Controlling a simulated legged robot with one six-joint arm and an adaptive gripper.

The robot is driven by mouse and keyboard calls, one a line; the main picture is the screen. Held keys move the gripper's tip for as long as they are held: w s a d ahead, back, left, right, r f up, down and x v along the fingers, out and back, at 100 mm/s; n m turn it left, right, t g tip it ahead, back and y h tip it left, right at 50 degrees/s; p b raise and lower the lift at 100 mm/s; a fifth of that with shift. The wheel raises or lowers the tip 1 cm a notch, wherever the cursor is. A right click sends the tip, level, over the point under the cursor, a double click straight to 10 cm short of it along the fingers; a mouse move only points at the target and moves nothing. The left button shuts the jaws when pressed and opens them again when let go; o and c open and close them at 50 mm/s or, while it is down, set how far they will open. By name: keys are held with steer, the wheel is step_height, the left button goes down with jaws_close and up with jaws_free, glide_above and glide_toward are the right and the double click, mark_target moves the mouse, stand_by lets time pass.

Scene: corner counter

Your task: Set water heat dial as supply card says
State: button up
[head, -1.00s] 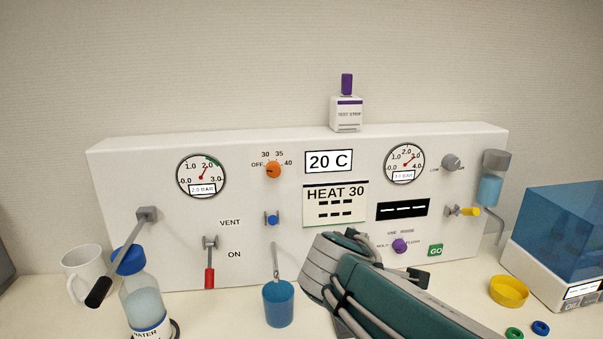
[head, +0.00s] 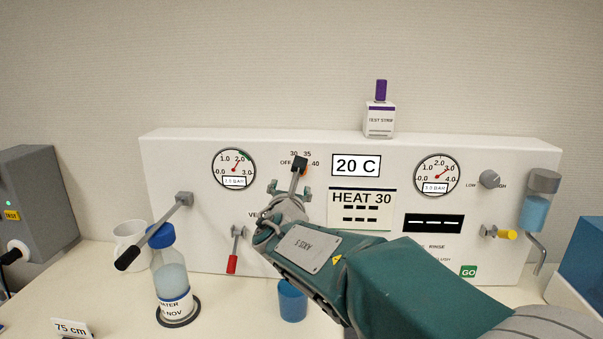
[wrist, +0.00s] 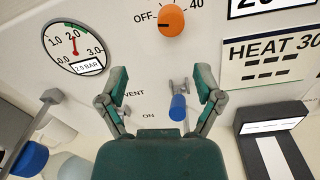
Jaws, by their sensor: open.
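The orange heat dial (wrist: 171,22) is at the top of the wrist view, its dark mark on the left towards OFF. In the head view, only an orange sliver of it (head: 303,171) shows behind a dark block on my gripper. The scale reads OFF, 30, 35, 40. The supply card (head: 361,198) reads HEAT 30 with rows of dashes below; it also shows in the wrist view (wrist: 265,50). My gripper (head: 289,190) is open and empty, just below the dial. In the wrist view, its fingers (wrist: 162,82) are spread below the dial, not touching it.
A display (head: 356,166) reads 20 C. A blue-handled tap (wrist: 178,105) lies between and beyond my fingers. A grey lever (head: 155,235), a red-handled lever (head: 235,250) and a water bottle (head: 170,275) stand at left. A blue cup (head: 292,300) is under my arm.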

mark_target(301, 177)
steer(key=w, duration=0.3)
steer(key=shift+w, duration=0.25)
steer(key=w, duration=0.2)
steer(key=w+d, duration=0.1)
steer(key=w, duration=0.2)
steer(key=shift+w+d, duration=0.3)
steer(key=shift+w, duration=0.05)
steer(key=shift+a, duration=0.55)
steer(key=shift+d+r, duration=0.1)
steer(key=shift+d, duration=0.6)
steer(key=c, duration=1.2)
steer(key=shift+o, duration=0.2)
steer(key=shift+a, duration=0.1)
